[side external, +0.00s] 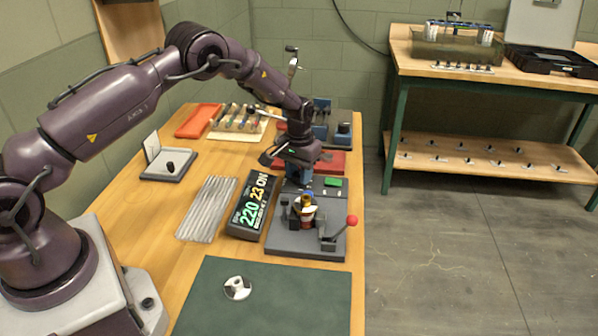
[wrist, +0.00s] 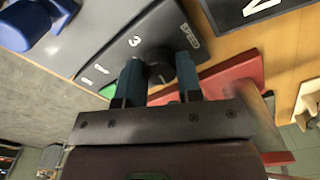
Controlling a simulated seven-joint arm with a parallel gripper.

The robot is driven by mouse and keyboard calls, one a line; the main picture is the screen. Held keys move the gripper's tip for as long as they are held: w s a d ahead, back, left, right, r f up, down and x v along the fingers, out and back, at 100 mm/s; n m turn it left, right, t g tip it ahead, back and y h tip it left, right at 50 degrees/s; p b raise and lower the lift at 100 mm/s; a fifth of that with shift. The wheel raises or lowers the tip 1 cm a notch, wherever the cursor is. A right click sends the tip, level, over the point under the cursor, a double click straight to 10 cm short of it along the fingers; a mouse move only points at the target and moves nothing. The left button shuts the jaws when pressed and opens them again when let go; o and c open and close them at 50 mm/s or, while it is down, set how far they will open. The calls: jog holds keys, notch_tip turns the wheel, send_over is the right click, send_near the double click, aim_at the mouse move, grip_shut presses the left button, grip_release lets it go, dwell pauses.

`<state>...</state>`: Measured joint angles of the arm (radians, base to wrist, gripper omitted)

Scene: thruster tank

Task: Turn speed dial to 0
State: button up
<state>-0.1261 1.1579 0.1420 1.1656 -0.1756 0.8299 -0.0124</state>
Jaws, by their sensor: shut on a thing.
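The speed dial (wrist: 160,66) is a round black knob on a dark grey panel (wrist: 110,50) marked "SPEED", with white numerals including a 3. My gripper (wrist: 160,80) has its two blue fingers on either side of the knob, shut on it. A faint light mark shows on the knob, but I cannot tell which number it points to. In the side external view my gripper (side external: 298,172) reaches down at the back of the grey fixture (side external: 305,244) and hides the dial.
A green button (side external: 333,182) is right of my gripper. A small thruster (side external: 306,212) stands in the fixture, beside a red-ball lever (side external: 352,220). A red tray (side external: 331,163) lies behind. Silver rods (side external: 207,208) lie left of the display. The green mat (side external: 265,310) is mostly clear.

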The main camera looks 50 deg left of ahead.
aim_at(298, 174)
jog(key=o, duration=0.9)
jog(key=shift+o, duration=0.2)
notch_tip(298, 174, up, 13)
jog(key=s+d+r+m+t, duration=0.1)
jog(key=s+d+r+t, duration=0.1)
jog(key=s+r, duration=0.4)
jog(key=s+d+r+m+t, duration=0.1)
jog(key=s+d+r, duration=0.4)
jog(key=s, duration=1)
jog(key=s+d+r+m+t, duration=0.1)
jog(key=s+d+r+t, duration=0.1)
jog(key=s+r, duration=0.6)
jog(key=s+d, duration=0.1)
jog(key=s, duration=0.1)
jog(key=shift+s+d+m+t, duration=0.3)
jog(key=shift+s+d, duration=0.05)
